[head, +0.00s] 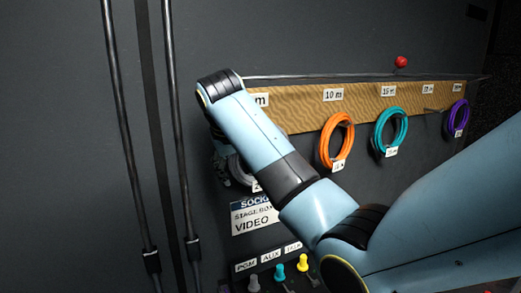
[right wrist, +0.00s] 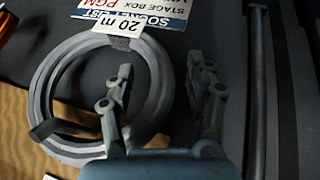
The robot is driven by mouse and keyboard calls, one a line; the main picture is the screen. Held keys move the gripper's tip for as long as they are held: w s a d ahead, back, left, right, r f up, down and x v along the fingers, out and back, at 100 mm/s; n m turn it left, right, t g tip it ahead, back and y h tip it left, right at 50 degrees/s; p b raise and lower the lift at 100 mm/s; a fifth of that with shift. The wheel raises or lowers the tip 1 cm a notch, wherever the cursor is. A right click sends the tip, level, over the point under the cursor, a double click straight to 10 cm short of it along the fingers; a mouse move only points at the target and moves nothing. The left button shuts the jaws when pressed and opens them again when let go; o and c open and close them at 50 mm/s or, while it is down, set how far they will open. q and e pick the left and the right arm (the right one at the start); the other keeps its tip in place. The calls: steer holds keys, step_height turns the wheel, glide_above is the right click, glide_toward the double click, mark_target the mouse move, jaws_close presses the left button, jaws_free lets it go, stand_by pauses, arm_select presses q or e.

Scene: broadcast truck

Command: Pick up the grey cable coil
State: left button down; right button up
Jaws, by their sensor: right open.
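The grey cable coil (right wrist: 158,85) hangs against the dark wall panel and fills the left half of the right wrist view. It carries a "20 m" tag (right wrist: 116,30). In the head view only a sliver of the coil (head: 237,172) shows; my right arm hides the rest. My right gripper (right wrist: 160,72) is open and empty. In the wrist view one finger lies over the coil's inner opening and the other beyond its outer edge, with the coil's side between them. Contact cannot be told. My left gripper is not in view.
Orange (head: 337,141), teal (head: 390,131) and purple (head: 458,118) coils hang to the right along a wooden strip (head: 300,112). A label board (head: 252,218) sits below the grey coil, with coloured plugs under it. Vertical rods (head: 180,130) stand to the left.

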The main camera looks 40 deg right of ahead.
steer(key=shift+x, duration=0.95)
steer(key=shift+s+a, duration=0.1)
steer(key=shift+s, duration=0.05)
jaws_close()
